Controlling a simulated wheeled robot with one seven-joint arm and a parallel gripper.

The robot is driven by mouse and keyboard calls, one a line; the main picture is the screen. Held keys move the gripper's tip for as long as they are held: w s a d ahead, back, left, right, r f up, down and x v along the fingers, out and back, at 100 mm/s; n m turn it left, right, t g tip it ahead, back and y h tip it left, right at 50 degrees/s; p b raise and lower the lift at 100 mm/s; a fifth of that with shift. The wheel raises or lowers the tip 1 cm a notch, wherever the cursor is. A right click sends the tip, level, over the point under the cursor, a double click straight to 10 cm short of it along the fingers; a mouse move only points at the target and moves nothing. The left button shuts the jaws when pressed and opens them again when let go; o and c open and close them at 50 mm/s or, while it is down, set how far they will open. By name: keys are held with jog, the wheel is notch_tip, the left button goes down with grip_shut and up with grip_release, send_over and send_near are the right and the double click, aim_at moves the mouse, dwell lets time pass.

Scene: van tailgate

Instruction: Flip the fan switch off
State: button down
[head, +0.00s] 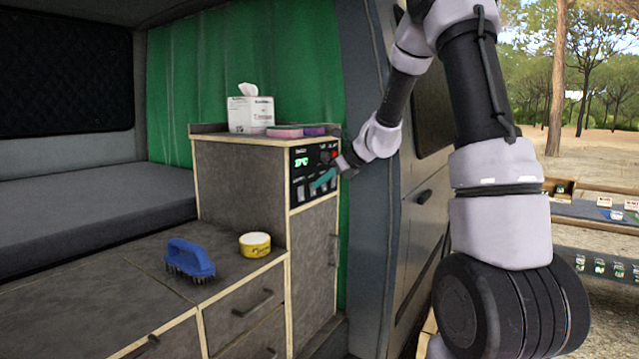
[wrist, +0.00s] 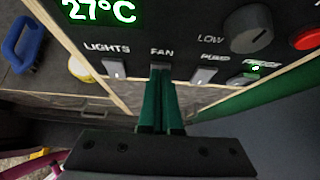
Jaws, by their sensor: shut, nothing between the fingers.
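The black control panel (head: 300,160) is on the upper side of the cabinet and fills the top of the wrist view. The FAN label (wrist: 162,51) is clear, but the fan switch below it is mostly hidden behind my fingertips. I cannot tell which way it is set. My gripper (wrist: 160,78) has its two green fingers shut together with nothing between them. Its tips are at the fan switch, touching or very close. In the head view, my gripper (head: 318,183) is at the lower part of the panel.
The lights switch (wrist: 115,68) is left of my fingers, and the pump switch (wrist: 204,75) is close on the right. A fridge switch, a dark knob (wrist: 248,28) and a red button (wrist: 308,39) are farther right. A blue brush (head: 190,258) and yellow tin (head: 255,244) lie on the lower counter.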

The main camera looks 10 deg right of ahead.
jog(key=shift+r, duration=0.1)
jog(key=shift+a+r, duration=0.1)
jog(key=shift+r, duration=0.65)
